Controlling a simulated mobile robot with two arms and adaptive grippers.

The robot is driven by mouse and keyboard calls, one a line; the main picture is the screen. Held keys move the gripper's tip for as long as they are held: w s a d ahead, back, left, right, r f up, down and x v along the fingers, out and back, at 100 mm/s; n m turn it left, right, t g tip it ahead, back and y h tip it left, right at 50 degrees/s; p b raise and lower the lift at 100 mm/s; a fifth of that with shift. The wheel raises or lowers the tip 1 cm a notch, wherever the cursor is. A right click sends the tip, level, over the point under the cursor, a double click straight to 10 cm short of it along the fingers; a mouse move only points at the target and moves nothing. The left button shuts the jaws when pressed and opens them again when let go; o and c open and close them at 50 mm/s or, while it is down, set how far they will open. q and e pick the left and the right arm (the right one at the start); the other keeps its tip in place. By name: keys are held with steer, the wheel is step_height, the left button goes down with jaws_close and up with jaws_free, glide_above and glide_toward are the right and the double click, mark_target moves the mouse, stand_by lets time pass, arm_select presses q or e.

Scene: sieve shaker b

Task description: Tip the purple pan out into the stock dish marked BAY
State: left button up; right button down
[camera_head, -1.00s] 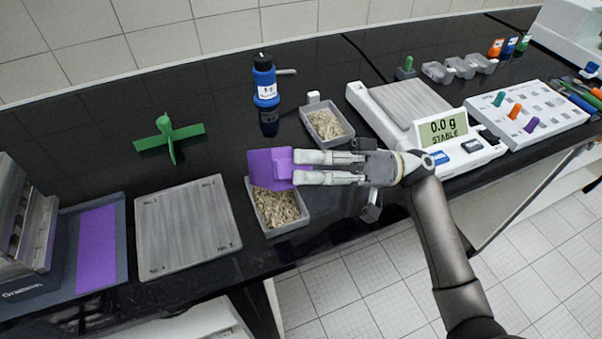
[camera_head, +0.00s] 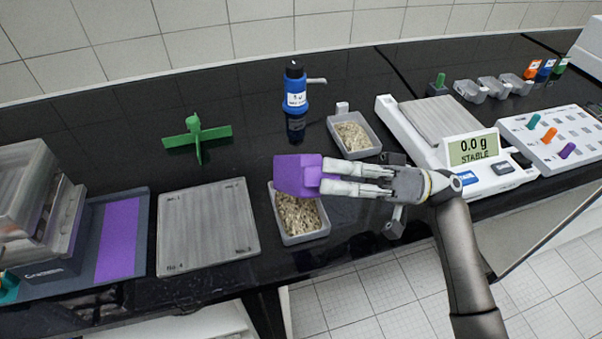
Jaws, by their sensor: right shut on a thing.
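The purple pan (camera_head: 296,175) is in the fingers of my right gripper (camera_head: 326,177), which comes in from the right and is shut on it. The pan is over the back part of a grey dish (camera_head: 287,240) that holds pale, straw-like material. I cannot tell exactly how far the pan is tipped, and its inside is hidden. A second grey dish (camera_head: 375,136) with similar material stands farther back, with a small white block (camera_head: 342,107) behind it. I cannot read BAY on either dish. My left gripper is not in view.
A blue bottle (camera_head: 295,92) and a green cross-shaped piece (camera_head: 197,137) stand behind. A grey plate (camera_head: 206,228) lies left of the near dish. The bench's front edge is close to the near dish.

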stand_by(0.3)
steer(key=shift+r+h+p, duration=0.2)
steer(key=shift+h+p, duration=0.1)
step_height(320, 180, up, 2)
steer(key=h+p, duration=0.2)
steer(key=t+h+p, duration=0.1)
steer(key=h+p, duration=0.1)
steer(key=p, duration=0.1)
steer(key=h+p, duration=0.3)
steer(key=shift+r+n+t, duration=0.25)
steer(key=shift+n+t, duration=0.05)
steer(key=shift+n, duration=0.1)
step_height(320, 180, up, 2)
steer(key=h+p, duration=0.3)
steer(key=p, duration=0.3)
steer(key=t+h+p, duration=0.1)
steer(key=h+p, duration=0.2)
steer(key=p, duration=0.3)
steer(key=t+h+p, duration=0.1)
steer(key=h+p, duration=0.3)
steer(key=p, duration=0.2)
steer(key=shift+a+r+n, duration=0.1)
steer(key=shift+r+n, duration=0.15)
steer(key=shift+n, duration=0.05)
steer(key=shift+f+t+h, duration=0.3)
steer(key=shift+t+h, duration=0.1)
steer(key=shift+h, duration=0.1)
steer(key=shift+r+t+h, duration=0.1)
steer(key=shift+t+h, duration=0.2)
steer(key=shift+h, duration=0.6)
